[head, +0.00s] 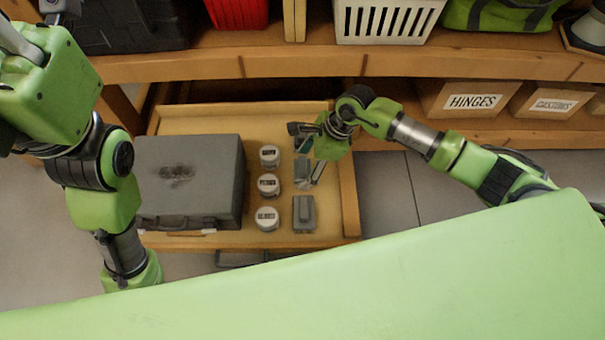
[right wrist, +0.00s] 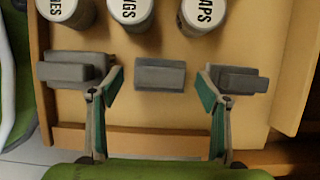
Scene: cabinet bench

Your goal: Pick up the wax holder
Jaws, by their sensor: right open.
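Three grey blocks lie in a row in the open wooden drawer; no label marks one as the wax holder. The plain middle block (right wrist: 160,75) is between the open fingers of my right gripper (right wrist: 160,90), apart from both. The left block (right wrist: 68,72) and the right block (right wrist: 245,80) have raised parts and lie by the outer sides of the fingers. In the head view my right gripper (head: 309,153) is over the row and partly hides it; the nearest block (head: 303,214) shows clear. My left arm's gripper is out of sight.
Three labelled white-lidded jars (head: 268,185) stand beside the row. A grey case (head: 190,180) fills the drawer's left side. The drawer's right wall (head: 348,200) is close to the blocks. A shelf (head: 300,64) with bins and boxes runs behind.

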